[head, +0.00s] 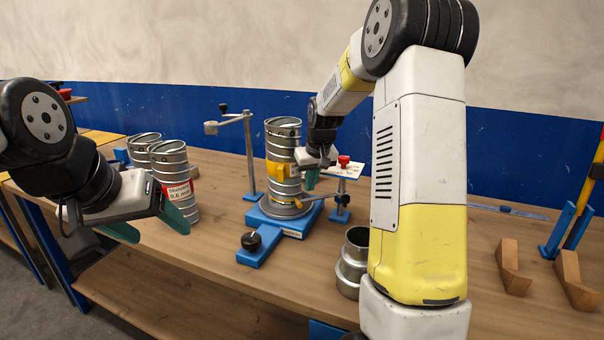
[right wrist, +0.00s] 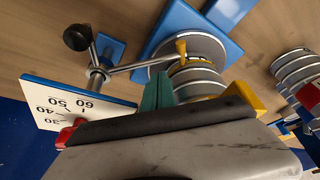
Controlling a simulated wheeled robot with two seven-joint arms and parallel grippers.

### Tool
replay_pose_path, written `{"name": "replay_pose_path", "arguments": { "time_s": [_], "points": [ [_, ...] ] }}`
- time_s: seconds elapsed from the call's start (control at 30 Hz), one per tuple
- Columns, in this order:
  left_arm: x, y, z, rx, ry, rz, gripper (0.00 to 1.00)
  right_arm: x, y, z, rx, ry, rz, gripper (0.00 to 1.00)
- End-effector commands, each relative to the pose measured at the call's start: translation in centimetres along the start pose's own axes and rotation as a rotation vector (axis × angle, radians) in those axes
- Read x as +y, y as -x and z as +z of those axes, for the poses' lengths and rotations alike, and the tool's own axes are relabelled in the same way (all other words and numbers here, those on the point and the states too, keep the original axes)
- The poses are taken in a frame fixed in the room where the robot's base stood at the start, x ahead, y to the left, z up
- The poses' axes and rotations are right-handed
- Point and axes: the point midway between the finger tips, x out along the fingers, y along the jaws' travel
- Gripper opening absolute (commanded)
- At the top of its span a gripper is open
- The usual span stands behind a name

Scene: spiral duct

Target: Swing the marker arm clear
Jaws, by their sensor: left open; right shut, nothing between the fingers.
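A metal arm with a yellow tip (right wrist: 182,47) reaches from a small post with a black knob (right wrist: 77,37) to the turntable disc (right wrist: 200,45); I take it for the marker arm, and it also shows in the head view (head: 309,199). A ribbed spiral duct (head: 284,140) with a yellow clip (head: 280,170) stands upright on the blue-based turntable (head: 290,226). My right gripper (head: 312,179) is shut and empty, just right of the duct; its green fingers (right wrist: 156,92) show in the right wrist view. My left gripper (head: 150,225) is open and empty at the left, near the table's front edge.
A second post with a side arm (head: 230,121) stands behind left of the duct. A scale plate (right wrist: 75,105) with a red piece is close to my right gripper. Spare ducts (head: 173,182) stand left, metal collars (head: 352,262) front right, wooden blocks (head: 512,268) far right.

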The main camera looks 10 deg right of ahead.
Motion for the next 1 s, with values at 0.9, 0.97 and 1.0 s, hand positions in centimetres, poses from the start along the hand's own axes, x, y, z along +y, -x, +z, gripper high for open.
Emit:
{"name": "replay_pose_path", "arguments": {
  "time_s": [0.9,0.97,1.0],
  "points": [
    [0.0,0.0,0.0,0.0,0.0,0.0,0.7,0.0,-2.7,0.5,0.0,0.038,-0.016,0.0],
    [0.0,0.0,0.0,0.0,0.0,0.0,0.7,0.0,-2.7,0.6,-0.001,0.048,-0.019,0.0],
    [0.0,0.0,0.0,0.0,0.0,0.0,0.7,0.0,-2.7,0.7,-0.001,0.052,-0.021,0.0]
  ]
}}
